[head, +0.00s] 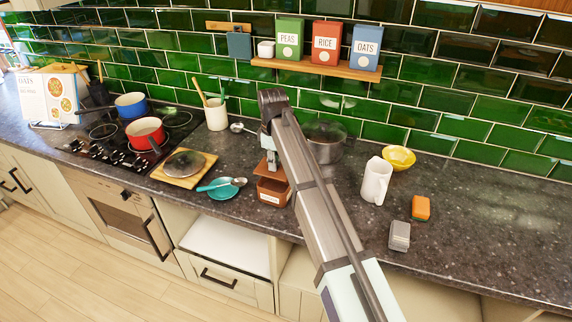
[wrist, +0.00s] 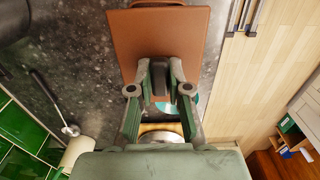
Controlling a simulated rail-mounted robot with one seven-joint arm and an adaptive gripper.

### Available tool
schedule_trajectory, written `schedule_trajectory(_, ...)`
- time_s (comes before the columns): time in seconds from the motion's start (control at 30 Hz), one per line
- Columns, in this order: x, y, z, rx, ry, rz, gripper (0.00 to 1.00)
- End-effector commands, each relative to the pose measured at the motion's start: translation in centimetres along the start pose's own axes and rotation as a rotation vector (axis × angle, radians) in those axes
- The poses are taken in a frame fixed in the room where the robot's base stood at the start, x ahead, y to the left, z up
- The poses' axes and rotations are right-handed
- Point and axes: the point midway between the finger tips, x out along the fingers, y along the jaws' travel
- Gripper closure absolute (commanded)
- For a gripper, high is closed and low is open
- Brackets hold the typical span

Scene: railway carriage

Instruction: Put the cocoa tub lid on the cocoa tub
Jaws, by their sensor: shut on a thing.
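The cocoa tub (head: 272,193) is a brown box with a pale label, standing on the dark counter near its front edge. My gripper (head: 270,155) is above the tub, pointing down. It is shut on the knob of the brown square cocoa tub lid (head: 265,171), which also shows in the wrist view (wrist: 165,35). The lid is held just over the tub and looks slightly tilted in the head view. My arm hides part of the tub's right side. In the wrist view the lid covers nearly all of the tub.
A teal saucer (head: 222,193) with a spoon lies left of the tub, and a lid on a wooden board (head: 184,181) beyond it. A glass-lidded pot (head: 326,150) stands behind my arm.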

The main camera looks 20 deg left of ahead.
Motion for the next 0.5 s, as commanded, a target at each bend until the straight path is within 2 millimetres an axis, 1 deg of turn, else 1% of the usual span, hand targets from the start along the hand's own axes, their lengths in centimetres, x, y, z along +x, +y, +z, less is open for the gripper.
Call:
schedule_trajectory(0.13,0.03,0.06,-0.05,0.041,0.0,0.0,1.0)
schedule_trajectory(0.5,-0.03,0.04,0.0,0.042,0.0,0.0,1.0)
